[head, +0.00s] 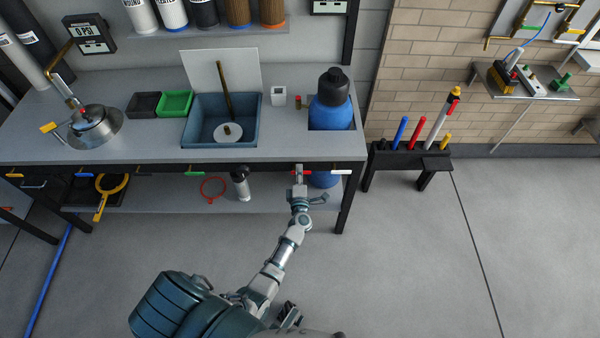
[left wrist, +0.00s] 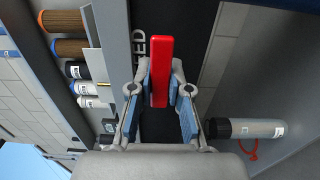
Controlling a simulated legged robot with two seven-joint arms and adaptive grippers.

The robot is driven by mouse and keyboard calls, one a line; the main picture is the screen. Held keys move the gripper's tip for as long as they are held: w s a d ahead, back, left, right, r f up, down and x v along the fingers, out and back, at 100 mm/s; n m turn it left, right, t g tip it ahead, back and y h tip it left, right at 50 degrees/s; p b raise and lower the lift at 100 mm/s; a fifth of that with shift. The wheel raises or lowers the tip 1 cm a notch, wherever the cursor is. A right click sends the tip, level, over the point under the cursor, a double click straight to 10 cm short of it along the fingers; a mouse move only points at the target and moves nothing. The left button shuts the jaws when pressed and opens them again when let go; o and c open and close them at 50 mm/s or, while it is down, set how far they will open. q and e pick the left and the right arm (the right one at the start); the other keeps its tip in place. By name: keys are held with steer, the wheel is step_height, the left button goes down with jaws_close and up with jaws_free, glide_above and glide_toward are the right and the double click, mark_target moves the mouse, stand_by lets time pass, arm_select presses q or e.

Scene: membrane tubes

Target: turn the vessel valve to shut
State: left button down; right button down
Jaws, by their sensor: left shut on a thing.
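A red lever handle (head: 300,172) sits on the front edge of the bench, below the blue vessel (head: 331,112) with its black cap. My left gripper (head: 300,182) is at this handle from the front. In the left wrist view the red handle (left wrist: 161,60) lies lengthwise up the picture, between the fingers of my left gripper (left wrist: 160,92), which are shut on it. The handle's pivot is hidden. Part of a label shows on the dark panel beside it, too little to read whole. My right gripper is not in view.
A white handle (head: 340,172) is close to the right of the red one, and a green handle (head: 194,173) is farther left. A dark-capped cylinder (head: 240,183) stands on the lower shelf. A black rack (head: 405,160) stands right of the bench. The floor in front is clear.

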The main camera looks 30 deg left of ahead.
arm_select(q)
steer(key=shift+s+a+f, duration=0.1)
steer(key=shift+s+f, duration=0.1)
steer(key=shift+f, duration=0.2)
steer(key=c, duration=1.1)
jaws_free()
steer(key=shift+r, duration=0.2)
steer(key=v, duration=1.2)
